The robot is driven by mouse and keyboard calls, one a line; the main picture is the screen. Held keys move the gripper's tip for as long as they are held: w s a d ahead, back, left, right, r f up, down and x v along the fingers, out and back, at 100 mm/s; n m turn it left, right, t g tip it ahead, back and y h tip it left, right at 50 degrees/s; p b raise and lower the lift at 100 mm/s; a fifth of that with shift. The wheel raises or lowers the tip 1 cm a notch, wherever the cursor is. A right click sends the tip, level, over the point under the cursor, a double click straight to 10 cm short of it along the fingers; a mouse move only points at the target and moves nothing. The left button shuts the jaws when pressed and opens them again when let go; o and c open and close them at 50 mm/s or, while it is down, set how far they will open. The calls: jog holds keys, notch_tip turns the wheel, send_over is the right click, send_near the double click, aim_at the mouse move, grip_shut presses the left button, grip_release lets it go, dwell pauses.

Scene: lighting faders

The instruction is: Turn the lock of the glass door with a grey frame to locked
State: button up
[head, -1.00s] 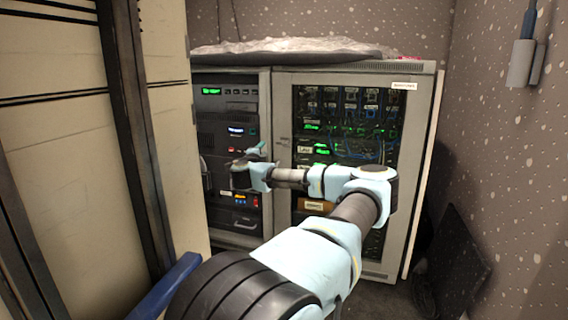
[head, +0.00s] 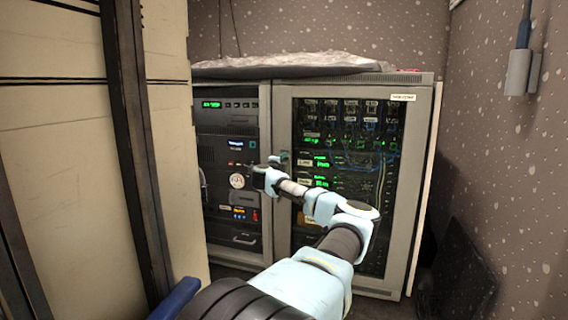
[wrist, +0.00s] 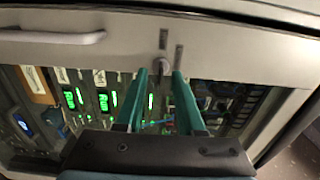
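The glass door with a grey frame (head: 410,185) is shut on the right-hand rack cabinet. In the wrist view its grey frame (wrist: 225,50) runs across the top. The lock (wrist: 163,66), a small dark knob, sits on that frame with small dark marks beside it. My gripper (wrist: 160,75) is open, with one green finger on each side of the lock. I cannot tell whether either finger touches it. In the head view my gripper (head: 275,162) is at the door's left frame edge and hides the lock.
A light bar handle (wrist: 50,37) is on the same frame, left of the lock in the wrist view. A second rack (head: 230,150) with lit units stands left of the door. A tall beige panel (head: 60,180) is close on the left. A grey wall box (head: 520,70) hangs right.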

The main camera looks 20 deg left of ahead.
jog(key=shift+w, duration=0.15)
grip_shut()
dwell(0.6)
